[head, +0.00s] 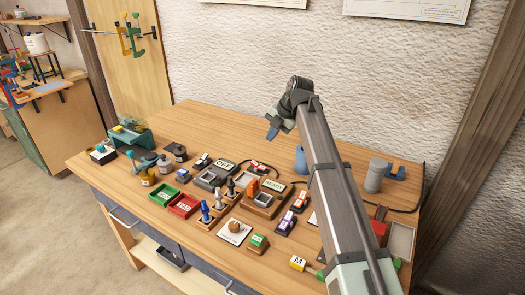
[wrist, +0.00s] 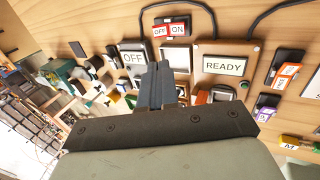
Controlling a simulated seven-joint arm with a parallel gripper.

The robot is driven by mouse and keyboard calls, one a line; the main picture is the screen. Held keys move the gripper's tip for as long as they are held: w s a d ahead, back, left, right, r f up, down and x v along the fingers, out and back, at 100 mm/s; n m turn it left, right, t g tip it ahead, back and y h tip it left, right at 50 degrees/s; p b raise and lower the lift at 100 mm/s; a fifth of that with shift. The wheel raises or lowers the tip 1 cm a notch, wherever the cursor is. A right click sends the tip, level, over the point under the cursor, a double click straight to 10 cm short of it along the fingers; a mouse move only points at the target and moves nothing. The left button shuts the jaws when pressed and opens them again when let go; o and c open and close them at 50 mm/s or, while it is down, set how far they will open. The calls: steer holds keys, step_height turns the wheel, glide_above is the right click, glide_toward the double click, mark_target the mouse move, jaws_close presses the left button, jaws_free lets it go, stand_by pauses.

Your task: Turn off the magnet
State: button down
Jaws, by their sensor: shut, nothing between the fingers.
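A dark switch (wrist: 172,21) with a red OFF tag and a red ON tag shows at the top of the wrist view; I cannot tell which way it is set. In the head view the small red-tagged switch (head: 260,167) lies behind the panels. A grey unit with a white plate reading OFF (wrist: 133,58) stands left of it; its plate also shows in the head view (head: 223,163). Which thing is the magnet is not clear. My gripper (wrist: 160,68) is shut and empty. In the head view my gripper (head: 272,132) hangs above the rear of the bench.
A wooden unit reading READY (wrist: 223,66) stands right of the OFF unit. More tagged switches (head: 286,222) stand nearby. Green and red trays (head: 184,206), chess-like pieces and a blue cylinder (head: 301,158) crowd the bench (head: 195,121). Its rear left is clear. Black cables run behind.

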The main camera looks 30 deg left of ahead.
mark_target(255, 164)
steer(key=x, duration=1.4)
steer(key=shift+a, duration=0.15)
stand_by(0.4)
steer(key=shift+w+a+f+h, duration=0.1)
steer(key=shift+f+h, duration=0.15)
steer(key=shift+h, duration=0.25)
steer(key=shift+d, duration=0.85)
steer(key=shift+r, duration=0.1)
steer(key=d+v, duration=0.1)
steer(key=v, duration=1.3)
steer(key=shift+f, duration=0.25)
